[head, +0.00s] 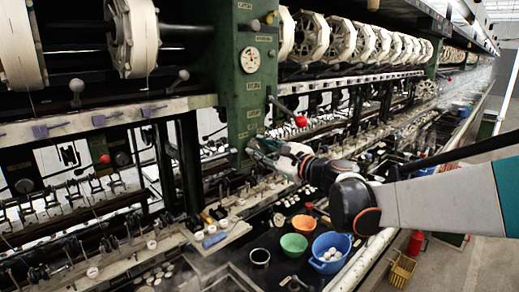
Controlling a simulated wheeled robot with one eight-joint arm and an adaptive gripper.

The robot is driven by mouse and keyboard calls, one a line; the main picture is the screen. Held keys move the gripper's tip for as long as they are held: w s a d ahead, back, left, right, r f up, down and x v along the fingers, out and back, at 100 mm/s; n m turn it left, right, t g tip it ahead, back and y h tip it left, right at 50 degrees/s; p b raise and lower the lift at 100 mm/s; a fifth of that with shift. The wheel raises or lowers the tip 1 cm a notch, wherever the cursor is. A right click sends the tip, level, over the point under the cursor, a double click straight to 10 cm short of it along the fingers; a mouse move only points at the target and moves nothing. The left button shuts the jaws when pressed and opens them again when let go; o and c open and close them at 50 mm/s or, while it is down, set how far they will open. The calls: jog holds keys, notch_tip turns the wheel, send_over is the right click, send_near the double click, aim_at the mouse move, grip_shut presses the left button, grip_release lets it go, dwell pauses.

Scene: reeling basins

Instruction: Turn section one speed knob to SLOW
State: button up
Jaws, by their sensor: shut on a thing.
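My gripper (258,150) is at the lower front of the green machine post (235,85) in the head view. My arm reaches in from the right. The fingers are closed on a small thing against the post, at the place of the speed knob. The knob itself is hidden by the fingers, and I cannot read where it points. Small labels on the post are too small to read. A round white dial gauge (250,60) sits higher on the same post.
A lever with a red ball (301,121) stands just right above my gripper. Below are a green bowl (293,244), an orange bowl (304,224) and a blue basin (331,251) with white cocoons. Reels (310,38) line the top. The aisle at the right has floor room.

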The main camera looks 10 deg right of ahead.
jog(key=shift+w+r+n, duration=0.1)
jog(key=shift+n, duration=0.7)
jog(key=o, duration=1.1)
jog(key=shift+c, duration=0.2)
jog(key=shift+w+a, duration=0.1)
jog(key=shift+w, duration=0.05)
jog(key=v, duration=1.2)
jog(key=shift+s, duration=0.25)
